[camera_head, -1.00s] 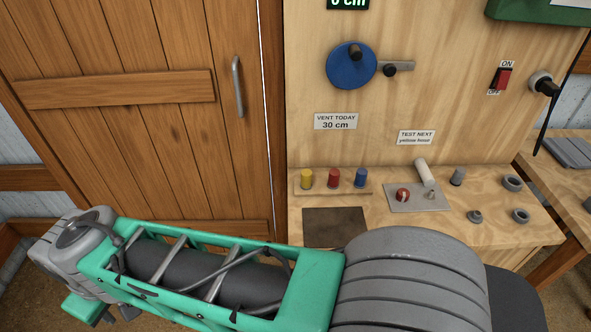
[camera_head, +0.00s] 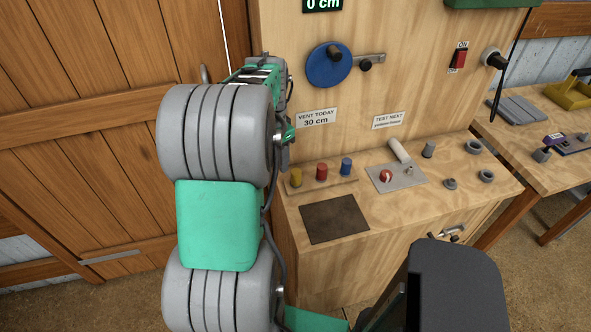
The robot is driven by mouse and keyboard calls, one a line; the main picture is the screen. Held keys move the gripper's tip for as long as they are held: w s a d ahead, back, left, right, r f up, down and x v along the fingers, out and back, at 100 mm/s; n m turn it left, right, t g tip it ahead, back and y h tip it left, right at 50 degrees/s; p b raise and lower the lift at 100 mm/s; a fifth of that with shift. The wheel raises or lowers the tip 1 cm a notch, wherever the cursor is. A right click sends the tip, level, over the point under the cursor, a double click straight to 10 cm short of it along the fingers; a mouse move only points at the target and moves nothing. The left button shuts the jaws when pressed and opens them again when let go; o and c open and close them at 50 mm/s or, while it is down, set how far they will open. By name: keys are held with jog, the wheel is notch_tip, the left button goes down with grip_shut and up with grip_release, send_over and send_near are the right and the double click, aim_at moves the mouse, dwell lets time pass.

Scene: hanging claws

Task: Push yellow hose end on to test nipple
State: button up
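A short yellow piece with a dark top, apparently the yellow hose end (camera_head: 296,178), stands upright at the left end of a small wooden rack (camera_head: 338,189) on the bench. A grey plate (camera_head: 384,184) lies to its right. A small grey stub on this plate, apparently the test nipple (camera_head: 409,171), stands beside a red knob (camera_head: 386,175), with nothing on it. My arm rises large at the left, and its far part lies left of the rack, in front of the door and panel edge. My gripper is hidden behind my own arm links.
Red (camera_head: 321,172) and blue (camera_head: 346,167) pieces share the rack. A dark mat (camera_head: 334,219) lies in front. A white cylinder (camera_head: 400,150) and several grey fittings lie to the right. The panel behind carries a blue disc (camera_head: 328,64) and a red switch (camera_head: 460,59).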

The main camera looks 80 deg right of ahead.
aim_at(295, 172)
jog(key=s, duration=0.1)
jog(key=s+d+m, duration=0.1)
jog(key=s, duration=0.1)
jog(key=s+d+f+m, duration=0.1)
jog(key=s, duration=0.1)
jog(key=shift+s, duration=0.1)
notch_tip(295, 172, down, 8)
jog(key=shift+a+r+p, duration=0.1)
jog(key=shift+r+p, duration=0.15)
jog(key=shift+p, duration=0.8)
jog(key=shift+c, duration=0.4)
grip_shut()
